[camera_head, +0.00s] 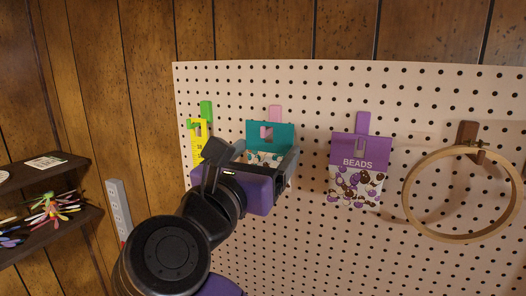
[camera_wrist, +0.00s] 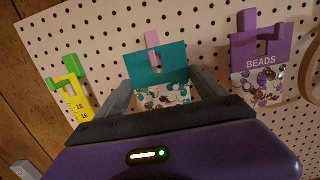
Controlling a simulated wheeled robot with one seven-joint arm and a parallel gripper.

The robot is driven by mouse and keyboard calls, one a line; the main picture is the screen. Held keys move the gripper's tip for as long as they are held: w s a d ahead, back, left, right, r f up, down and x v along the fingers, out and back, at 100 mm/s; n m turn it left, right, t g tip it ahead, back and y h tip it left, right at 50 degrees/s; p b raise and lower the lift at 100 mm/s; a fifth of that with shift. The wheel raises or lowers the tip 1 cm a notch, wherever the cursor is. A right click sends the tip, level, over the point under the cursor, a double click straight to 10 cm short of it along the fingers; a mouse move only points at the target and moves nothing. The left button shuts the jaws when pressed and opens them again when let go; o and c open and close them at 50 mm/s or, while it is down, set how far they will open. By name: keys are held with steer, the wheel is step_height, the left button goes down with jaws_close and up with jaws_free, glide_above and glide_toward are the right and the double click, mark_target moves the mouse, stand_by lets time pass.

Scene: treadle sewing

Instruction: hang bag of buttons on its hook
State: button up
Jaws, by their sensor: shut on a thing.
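The bag of buttons (camera_wrist: 165,96) has a teal header (camera_head: 283,137) and a clear lower part with teal, brown and white buttons. My gripper (camera_head: 256,158) is shut on its sides, with one finger at each edge in the wrist view (camera_wrist: 163,88). The bag is roughly upright, close in front of the pegboard. Its pink hook (camera_head: 275,113) rises behind the header's top edge, and it also shows in the wrist view (camera_wrist: 152,40). Pink shows in the header's hole. I cannot tell whether the hook passes through the hole. My gripper hides the bag's lower part in the head view.
A purple beads bag (camera_head: 358,165) and a wooden hoop (camera_head: 409,205) hang at right. A dark shelf (camera_head: 65,168) and power strip (camera_head: 119,205) are at far left.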

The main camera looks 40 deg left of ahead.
steer(key=shift+f, duration=0.25)
steer(key=o, duration=1.3)
steer(key=shift+s, duration=0.1)
steer(key=b+v, duration=0.2)
steer(key=v, duration=0.5)
steer(key=shift+s, duration=0.3)
steer(key=shift+d+f, duration=0.1)
